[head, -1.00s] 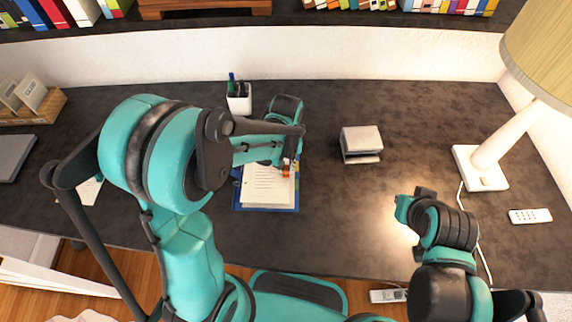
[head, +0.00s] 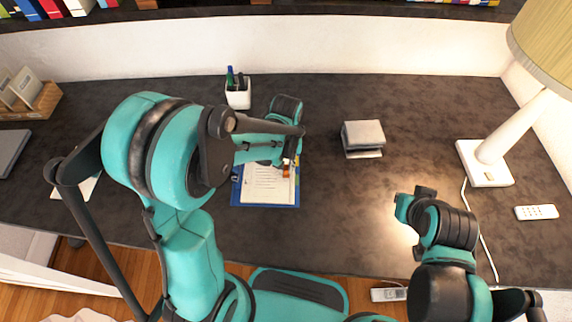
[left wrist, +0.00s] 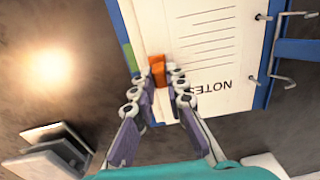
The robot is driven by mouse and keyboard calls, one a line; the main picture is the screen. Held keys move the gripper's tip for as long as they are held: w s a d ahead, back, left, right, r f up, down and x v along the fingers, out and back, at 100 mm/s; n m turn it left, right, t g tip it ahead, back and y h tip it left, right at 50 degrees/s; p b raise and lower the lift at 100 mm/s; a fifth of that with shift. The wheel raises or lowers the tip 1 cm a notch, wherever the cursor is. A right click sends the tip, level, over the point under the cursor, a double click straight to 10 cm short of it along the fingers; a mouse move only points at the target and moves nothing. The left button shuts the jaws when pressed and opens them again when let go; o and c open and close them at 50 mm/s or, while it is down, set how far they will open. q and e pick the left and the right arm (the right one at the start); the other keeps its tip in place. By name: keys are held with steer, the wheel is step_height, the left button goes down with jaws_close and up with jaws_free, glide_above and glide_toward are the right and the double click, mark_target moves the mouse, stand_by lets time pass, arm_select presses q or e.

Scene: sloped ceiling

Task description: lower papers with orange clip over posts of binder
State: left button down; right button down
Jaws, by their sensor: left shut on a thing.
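The white papers (head: 266,186) lie over the open blue binder (head: 236,193) on the dark desk. The papers (left wrist: 215,45) fill the upper middle of the left wrist view, with "NOTES" printed on them. The orange clip (left wrist: 157,70) is on their edge; it also shows in the head view (head: 286,171). My left gripper (left wrist: 158,84) is shut on the clip. The binder's metal posts (left wrist: 285,80) stand along the papers' opposite edge. I cannot tell whether the holes are around the posts. My right gripper (head: 416,197) is over the desk at right, its fingers unclear.
A pen cup (head: 238,97) stands behind the binder. A grey stacked object (head: 363,138) stands to the binder's right. A lamp (head: 487,165) and a white remote (head: 536,212) are at far right. The desk between the binder and my right arm is clear.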

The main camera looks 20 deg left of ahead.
arm_select(q)
steer(key=c, duration=1.5)
jaws_free()
steer(key=shift+o, duration=0.2)
step_height(320, 180, up, 12)
